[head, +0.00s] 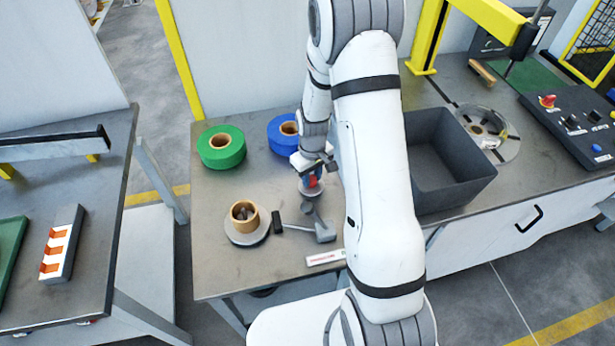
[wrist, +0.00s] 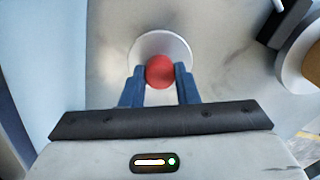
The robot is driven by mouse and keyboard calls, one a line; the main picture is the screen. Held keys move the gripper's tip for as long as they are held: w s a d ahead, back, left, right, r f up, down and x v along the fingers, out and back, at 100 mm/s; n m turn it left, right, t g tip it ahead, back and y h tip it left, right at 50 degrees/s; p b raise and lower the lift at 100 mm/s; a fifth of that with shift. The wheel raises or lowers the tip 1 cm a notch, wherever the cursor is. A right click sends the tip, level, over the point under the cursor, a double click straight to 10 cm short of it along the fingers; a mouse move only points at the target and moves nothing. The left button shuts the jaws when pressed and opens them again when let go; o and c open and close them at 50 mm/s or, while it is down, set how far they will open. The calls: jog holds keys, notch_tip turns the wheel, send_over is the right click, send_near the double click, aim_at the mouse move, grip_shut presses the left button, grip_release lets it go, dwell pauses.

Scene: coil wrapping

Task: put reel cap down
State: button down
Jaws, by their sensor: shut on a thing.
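The reel cap (wrist: 147,45) is a pale round disc with a red knob (wrist: 160,71) on top. My gripper (wrist: 160,76) is shut on the red knob, with one blue finger on each side. In the head view the reel cap (head: 311,189) is under my gripper (head: 311,178), over the middle table. I cannot tell whether the disc touches the table top. My arm hides part of the table to the right.
A green reel (head: 221,147) and a blue reel (head: 283,134) stand at the back. A cardboard core on a round holder (head: 246,240) is at the front left. A hammer-like tool (head: 318,231) lies close to the cap. A dark bin (head: 440,201) stands to the right.

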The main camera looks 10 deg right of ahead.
aim_at(312, 178)
jog(key=shift+f, duration=0.25)
jog(key=shift+f, duration=0.2)
jog(key=c, duration=1.1)
grip_release()
jog(key=shift+r, duration=0.1)
notch_tip(312, 178, up, 12)
jog(key=s+r+m+t, duration=0.1)
jog(key=s+r, duration=0.4)
jog(key=s, duration=0.2)
jog(key=s+r+m+t, duration=0.1)
jog(key=s+r+m, duration=0.1)
jog(key=s+r, duration=0.3)
jog(key=s+a+r+m, duration=0.1)
jog(key=s+r, duration=0.4)
jog(key=s, duration=0.4)
jog(key=shift+r+t+b, duration=0.25)
jog(key=shift+t+b, duration=0.05)
jog(key=shift+t, duration=0.1)
